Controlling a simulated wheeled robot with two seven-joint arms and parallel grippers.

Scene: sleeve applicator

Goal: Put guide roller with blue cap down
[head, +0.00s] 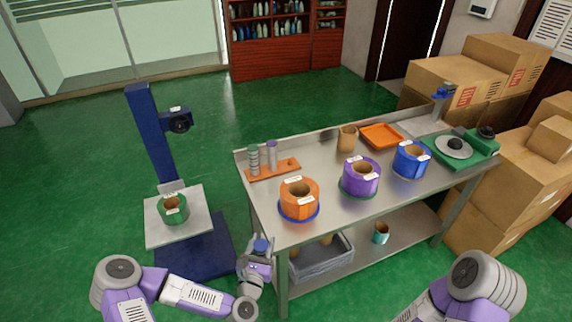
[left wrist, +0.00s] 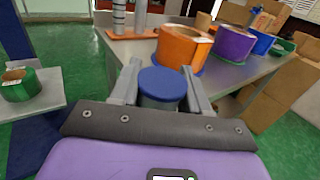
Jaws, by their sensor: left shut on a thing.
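The guide roller with the blue cap (head: 261,245) is held upright between the fingers of my left gripper (head: 258,252), near the front left corner of the steel table. In the left wrist view its blue cap (left wrist: 162,84) sits between the two fingers (left wrist: 162,92), and its lower body is mostly hidden. An orange rack (head: 287,171) stands at the table's back left corner. It holds two grey rollers (head: 254,160) upright and shows an empty hole at its right end. My right gripper is out of view.
On the table (head: 318,236) stand orange (head: 299,198), purple (head: 361,177) and blue (head: 409,160) rolls, an orange tray (head: 381,136) and a green turntable device (head: 466,149). A blue post machine (head: 150,135) with a green roll (head: 173,209) stands left. Cardboard boxes crowd the right.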

